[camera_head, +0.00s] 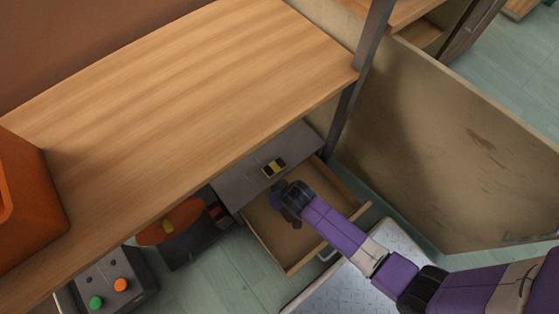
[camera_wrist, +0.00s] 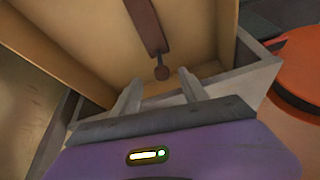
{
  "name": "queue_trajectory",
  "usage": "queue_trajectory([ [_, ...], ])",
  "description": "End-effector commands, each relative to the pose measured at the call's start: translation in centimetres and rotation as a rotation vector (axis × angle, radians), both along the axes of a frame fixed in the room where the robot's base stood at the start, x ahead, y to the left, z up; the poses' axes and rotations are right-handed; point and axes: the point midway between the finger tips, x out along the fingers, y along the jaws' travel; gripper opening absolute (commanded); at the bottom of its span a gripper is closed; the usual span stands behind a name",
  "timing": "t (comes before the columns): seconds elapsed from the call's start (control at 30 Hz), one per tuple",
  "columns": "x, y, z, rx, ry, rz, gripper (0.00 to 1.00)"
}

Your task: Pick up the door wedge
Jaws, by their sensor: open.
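No object is plainly recognisable as a door wedge. A long reddish-brown item (camera_wrist: 147,25) with a thin stem and small rounded end lies in an open wooden drawer (camera_wrist: 205,35); I cannot tell if it is the wedge. My gripper (camera_wrist: 160,88) is open and empty, its two fingers apart, with the item's rounded end just beyond and between them in the picture. In the head view my gripper (camera_head: 285,212) is over the drawer (camera_head: 285,262), and my wrist hides part of the inside.
A yellow and black item (camera_head: 273,168) lies on the grey cabinet top (camera_head: 235,182) behind the drawer. The wooden tabletop (camera_head: 190,75) overhangs above. An orange round thing (camera_head: 170,222) stands left of the drawer and shows in the wrist view (camera_wrist: 300,75). A board (camera_head: 450,150) stands at right.

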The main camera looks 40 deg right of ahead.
Motion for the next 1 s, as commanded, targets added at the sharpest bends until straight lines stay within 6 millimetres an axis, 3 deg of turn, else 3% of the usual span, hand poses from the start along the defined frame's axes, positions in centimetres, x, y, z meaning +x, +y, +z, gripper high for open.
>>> queue_trajectory([
  [0.47,2.0,-0.1,-4.3,-0.002,0.024,-0.009,0.51],
  [0.7,3.3,-0.4,-7.5,-0.002,0.023,-0.009,0.51],
  [1.0,3.7,-0.5,-8.0,-0.002,0.022,-0.008,0.51],
])
